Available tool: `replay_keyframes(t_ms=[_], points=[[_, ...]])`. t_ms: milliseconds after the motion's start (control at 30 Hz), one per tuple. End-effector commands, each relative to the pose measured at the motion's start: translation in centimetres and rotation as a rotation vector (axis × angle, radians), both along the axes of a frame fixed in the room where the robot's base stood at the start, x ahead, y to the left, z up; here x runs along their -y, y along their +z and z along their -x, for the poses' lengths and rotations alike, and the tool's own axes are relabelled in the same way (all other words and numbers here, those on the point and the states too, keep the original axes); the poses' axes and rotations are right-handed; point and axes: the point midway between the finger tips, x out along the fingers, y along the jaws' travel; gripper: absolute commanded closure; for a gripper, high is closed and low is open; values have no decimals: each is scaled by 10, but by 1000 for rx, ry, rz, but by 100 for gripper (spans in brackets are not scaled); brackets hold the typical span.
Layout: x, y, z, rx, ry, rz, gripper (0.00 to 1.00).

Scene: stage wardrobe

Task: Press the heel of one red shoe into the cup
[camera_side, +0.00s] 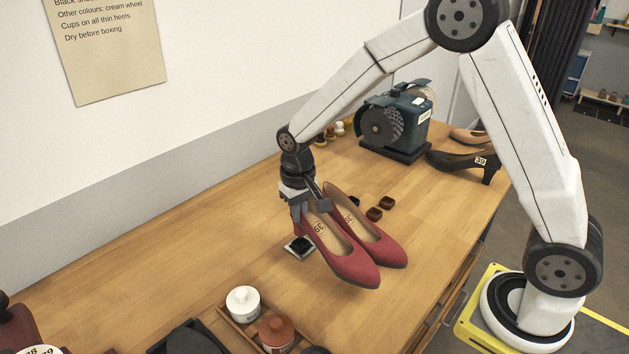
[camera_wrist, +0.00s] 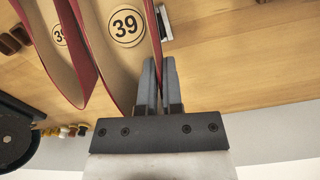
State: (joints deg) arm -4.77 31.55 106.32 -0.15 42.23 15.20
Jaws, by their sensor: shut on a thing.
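Two red shoes sit side by side with toes towards the camera in the side view: a nearer one (camera_side: 341,253) and a farther one (camera_side: 379,241). Both have tan insoles marked 39. My gripper (camera_side: 318,206) is shut on the rear side wall of the nearer shoe. The wrist view shows the fingers (camera_wrist: 155,72) at that shoe's edge (camera_wrist: 119,65), with the other shoe (camera_wrist: 52,52) to its left. A small black cup (camera_side: 301,243) on a pale square plate (camera_side: 290,253) lies under the held shoe's heel end. I cannot tell whether the heel touches it.
Small brown cups (camera_side: 374,214) lie behind the shoes. A green wheel machine (camera_side: 398,122) and a black shoe (camera_side: 464,161) stand farther back. White (camera_side: 243,303) and brown (camera_side: 275,331) jars sit in a wooden tray at the front.

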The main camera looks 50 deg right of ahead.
Motion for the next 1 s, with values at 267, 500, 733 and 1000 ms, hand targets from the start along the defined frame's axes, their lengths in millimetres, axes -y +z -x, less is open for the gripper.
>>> replay_keyframes(t_ms=[267,500,733,1000], points=[[0,-15,0,-1,0,0,100],[0,-22,0,0,0,0,100],[0,-23,0,0,0,0,100],[0,-23,0,0,0,0,100]])
